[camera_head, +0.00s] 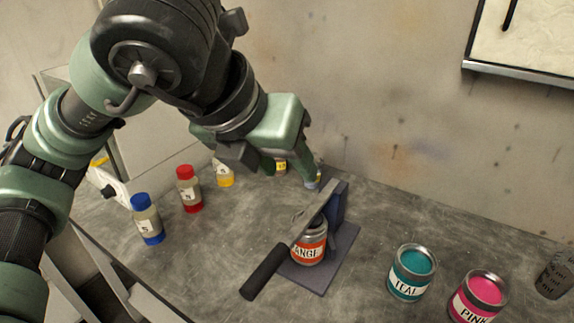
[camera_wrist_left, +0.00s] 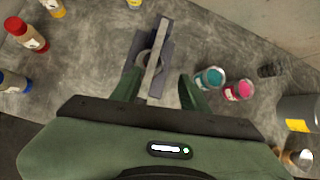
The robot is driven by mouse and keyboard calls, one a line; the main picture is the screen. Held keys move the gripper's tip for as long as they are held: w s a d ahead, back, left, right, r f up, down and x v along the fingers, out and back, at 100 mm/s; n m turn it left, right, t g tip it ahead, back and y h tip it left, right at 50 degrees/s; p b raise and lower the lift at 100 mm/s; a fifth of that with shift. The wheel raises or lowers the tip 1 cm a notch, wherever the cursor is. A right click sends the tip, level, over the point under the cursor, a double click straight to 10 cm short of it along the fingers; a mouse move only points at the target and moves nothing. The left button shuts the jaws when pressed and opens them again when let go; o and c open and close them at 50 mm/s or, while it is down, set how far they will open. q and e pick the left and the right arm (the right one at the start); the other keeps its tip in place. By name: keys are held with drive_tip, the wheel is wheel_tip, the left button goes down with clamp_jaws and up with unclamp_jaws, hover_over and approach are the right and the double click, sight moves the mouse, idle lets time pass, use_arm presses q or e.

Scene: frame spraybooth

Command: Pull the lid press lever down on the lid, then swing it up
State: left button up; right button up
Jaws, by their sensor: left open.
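The lid press (camera_head: 345,205) stands on the bench with a dark base plate and an upright post. Its grey lever (camera_head: 312,210) slopes across the top of an orange-labelled can (camera_head: 310,250), with a black grip (camera_head: 264,272) sticking out to the front left. I cannot tell whether the lever touches the can's lid. My left gripper (camera_head: 290,172) is open and appears above the press, apart from the lever. In the left wrist view, the lever bar (camera_wrist_left: 157,62) runs lengthwise in line with the gap between my open fingers (camera_wrist_left: 158,93); its grip is hidden. My right gripper is not in view.
A teal can (camera_head: 408,285) and a pink can (camera_head: 478,300) stand right of the press. Blue-capped (camera_head: 148,220) and red-capped (camera_head: 189,190) bottles stand left, with yellow ones behind. A dark cup (camera_head: 554,275) is far right. The wall rises behind the bench.

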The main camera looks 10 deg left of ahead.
use_arm(q)
drive_tip(key=v, duration=0.7)
